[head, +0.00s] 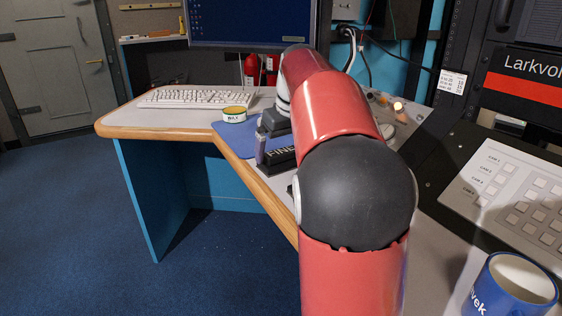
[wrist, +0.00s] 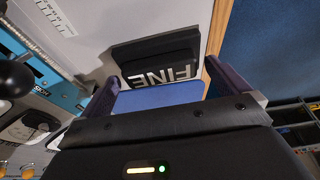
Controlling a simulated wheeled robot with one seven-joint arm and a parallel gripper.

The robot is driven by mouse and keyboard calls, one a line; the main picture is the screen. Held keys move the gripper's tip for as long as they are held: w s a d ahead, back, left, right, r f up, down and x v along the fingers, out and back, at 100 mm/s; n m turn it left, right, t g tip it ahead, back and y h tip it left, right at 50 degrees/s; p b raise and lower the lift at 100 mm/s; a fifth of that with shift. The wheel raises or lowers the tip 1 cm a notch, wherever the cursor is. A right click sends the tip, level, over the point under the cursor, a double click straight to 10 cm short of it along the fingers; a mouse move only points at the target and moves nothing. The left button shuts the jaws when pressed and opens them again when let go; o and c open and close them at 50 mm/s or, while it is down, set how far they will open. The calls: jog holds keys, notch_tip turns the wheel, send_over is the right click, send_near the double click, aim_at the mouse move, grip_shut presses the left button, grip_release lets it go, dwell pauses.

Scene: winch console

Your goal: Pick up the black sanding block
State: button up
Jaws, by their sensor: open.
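The black sanding block (head: 283,157), with FINE in pale letters on its side, is on the desk by the blue mat (head: 232,142). My arm covers part of it in the head view. In the wrist view the block (wrist: 155,55) shows upside down, just beyond and between my fingertips, with the blue mat (wrist: 160,97) nearer to me. My gripper (wrist: 163,77) is open and empty, its two dark fingers spread to either side. In the head view one finger of my gripper (head: 264,146) shows beside the block. Whether a finger touches it I cannot tell.
A blue mug (head: 510,287) stands at the front right, below a sloped button panel (head: 515,195). The wooden desk edge (head: 245,180) runs close by the block.

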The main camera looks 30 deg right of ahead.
aim_at(282, 152)
jog(key=shift+w+f, duration=0.1)
jog(key=shift+f, duration=0.15)
jog(key=c, duration=1)
notch_tip(282, 152, up, 10)
jog(key=p, duration=0.2)
jog(key=o, duration=0.5)
jog(key=c, duration=0.3)
